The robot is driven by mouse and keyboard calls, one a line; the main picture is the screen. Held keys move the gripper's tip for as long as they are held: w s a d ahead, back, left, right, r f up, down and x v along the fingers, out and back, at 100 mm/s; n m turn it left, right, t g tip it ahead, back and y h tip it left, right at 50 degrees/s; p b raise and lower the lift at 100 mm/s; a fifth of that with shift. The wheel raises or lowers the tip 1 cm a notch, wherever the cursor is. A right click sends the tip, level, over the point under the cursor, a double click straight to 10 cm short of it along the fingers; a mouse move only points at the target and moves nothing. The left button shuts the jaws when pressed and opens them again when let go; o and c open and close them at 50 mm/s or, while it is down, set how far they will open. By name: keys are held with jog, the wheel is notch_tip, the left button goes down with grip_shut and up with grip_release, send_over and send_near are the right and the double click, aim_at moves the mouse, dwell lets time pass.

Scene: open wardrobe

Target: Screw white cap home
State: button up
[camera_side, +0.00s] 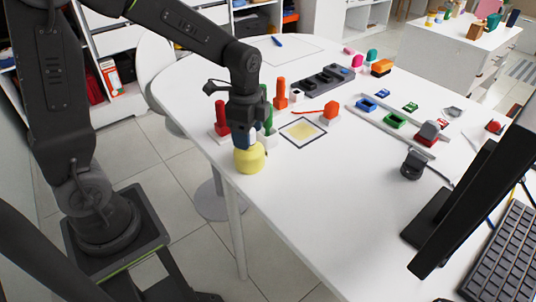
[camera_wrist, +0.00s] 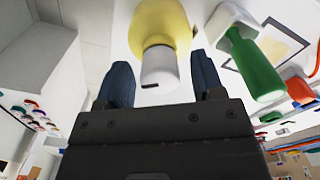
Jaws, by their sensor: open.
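A yellow bottle (camera_side: 249,160) stands upright near the left edge of the white table. In the wrist view, the yellow bottle (camera_wrist: 163,22) carries a white cap (camera_wrist: 160,72) with a small dark mark. How tightly the cap sits cannot be told. My gripper (camera_side: 246,140) points down over the bottle top and hides the cap in the side view. In the wrist view, my gripper (camera_wrist: 161,68) is open, with one blue finger on each side of the cap. Gaps show between the fingers and the cap.
A green bottle (camera_wrist: 255,65) in a white holder (camera_wrist: 226,20) stands close beside the right finger. A red bottle (camera_side: 221,114) and an orange one (camera_side: 281,92) stand nearby. A framed yellow square (camera_side: 302,131) lies to the right. The table's front middle is clear.

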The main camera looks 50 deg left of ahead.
jog(key=n, duration=0.5)
jog(key=shift+n, duration=0.4)
jog(key=n, duration=0.6)
jog(key=shift+c, duration=0.4)
